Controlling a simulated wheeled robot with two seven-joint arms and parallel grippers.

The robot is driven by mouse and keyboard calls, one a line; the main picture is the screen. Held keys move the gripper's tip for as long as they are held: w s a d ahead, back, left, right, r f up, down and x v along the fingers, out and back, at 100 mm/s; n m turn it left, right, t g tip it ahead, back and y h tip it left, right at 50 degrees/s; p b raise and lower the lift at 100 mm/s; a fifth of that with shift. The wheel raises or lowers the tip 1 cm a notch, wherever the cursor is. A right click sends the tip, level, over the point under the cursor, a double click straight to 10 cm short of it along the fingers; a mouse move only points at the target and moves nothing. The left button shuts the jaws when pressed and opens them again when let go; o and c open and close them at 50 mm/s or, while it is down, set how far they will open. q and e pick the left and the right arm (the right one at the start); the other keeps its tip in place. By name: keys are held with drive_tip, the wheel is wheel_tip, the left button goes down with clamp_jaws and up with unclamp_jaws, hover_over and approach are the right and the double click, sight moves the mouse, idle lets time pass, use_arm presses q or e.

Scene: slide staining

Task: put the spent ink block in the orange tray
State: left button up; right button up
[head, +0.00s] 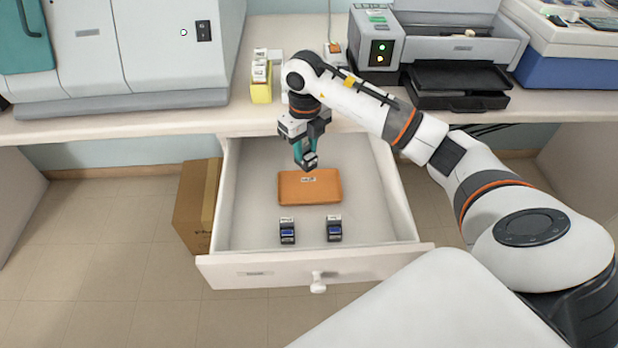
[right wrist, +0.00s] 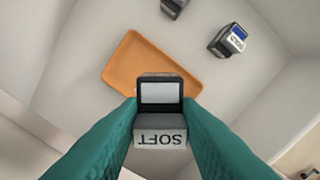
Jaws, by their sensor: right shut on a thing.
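In the head view the block (head: 311,161) hangs above the open drawer, at the back edge of the orange tray (head: 310,194). The tray lies flat on the drawer floor with a small label near its back edge, and also shows beyond the block in the right wrist view (right wrist: 140,65). My left gripper is out of view.
Two dark blocks with blue windows, the left one (head: 287,231) and the right one (head: 334,229), stand in the drawer (head: 240,205) in front of the tray. A yellow holder (head: 261,92) with pale blocks and a printer (head: 455,50) are on the counter.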

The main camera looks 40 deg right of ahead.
drive_tip(key=m, duration=0.1)
drive_tip(key=d+f+m, duration=0.1)
drive_tip(key=shift+w+d+m, duration=0.15)
drive_tip(key=shift+w+m, duration=0.05)
drive_tip(key=shift+m, duration=0.1)
hover_over(309, 189)
wheel_tip(309, 189, down, 10)
drive_tip(key=shift+s+r, duration=0.1)
drive_tip(key=shift+r, duration=0.05)
drive_tip(key=shift+f, duration=0.25)
drive_tip(key=o, duration=1)
drive_tip(key=shift+c, duration=0.2)
drive_tip(key=shift+r, duration=0.45)
wheel_tip(309, 189, up, 12)
drive_tip(key=shift+f, duration=0.25)
